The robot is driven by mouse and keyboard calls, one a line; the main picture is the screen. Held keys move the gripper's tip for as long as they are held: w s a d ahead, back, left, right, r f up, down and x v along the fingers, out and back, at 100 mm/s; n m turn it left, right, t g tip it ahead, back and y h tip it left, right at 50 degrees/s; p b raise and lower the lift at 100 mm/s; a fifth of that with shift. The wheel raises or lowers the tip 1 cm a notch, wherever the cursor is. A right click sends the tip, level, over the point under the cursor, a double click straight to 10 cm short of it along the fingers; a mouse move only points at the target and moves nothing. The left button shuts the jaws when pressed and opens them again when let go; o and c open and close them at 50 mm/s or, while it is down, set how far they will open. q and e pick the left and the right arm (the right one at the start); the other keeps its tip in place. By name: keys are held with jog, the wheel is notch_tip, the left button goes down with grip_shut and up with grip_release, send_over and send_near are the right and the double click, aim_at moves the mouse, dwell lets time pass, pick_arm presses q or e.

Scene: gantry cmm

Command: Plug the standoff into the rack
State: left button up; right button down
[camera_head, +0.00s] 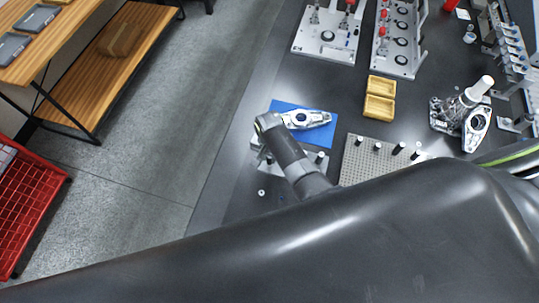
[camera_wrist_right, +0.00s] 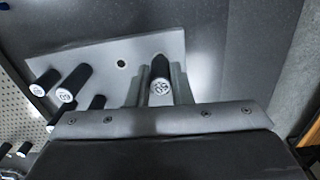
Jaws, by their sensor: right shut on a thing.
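The standoff (camera_wrist_right: 160,75) is a black cylinder with a white, marked end face turned toward the right wrist camera. My right gripper (camera_wrist_right: 163,88) is shut on it, with a finger on each side. The rack (camera_wrist_right: 140,45) is a light grey plate beneath; one empty round hole shows left of the held standoff. Several other black standoffs (camera_wrist_right: 72,82) stand at the rack's left part. Whether the held standoff's hidden lower end is in a hole or above it, I cannot tell. In the head view my right wrist covers part of the rack. My left gripper is not in view.
A perforated plate (camera_head: 350,172) with several pegs lies right of the rack. A blue mat (camera_head: 323,136) with a metal part (camera_head: 306,119) lies behind it. Yellow trays (camera_head: 379,107) stand farther back. A small ring (camera_head: 262,192) lies near the table's left edge.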

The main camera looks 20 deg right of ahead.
jog(key=shift+f+b, duration=0.55)
jog(key=shift+f, duration=0.3)
jog(key=c, duration=1.2)
grip_release()
jog(key=shift+r, duration=0.15)
notch_tip(320, 180, up, 6)
jog(key=p, duration=0.6)
jog(key=shift+r+p, duration=0.1)
jog(key=shift+p, duration=0.3)
notch_tip(320, 180, up, 11)
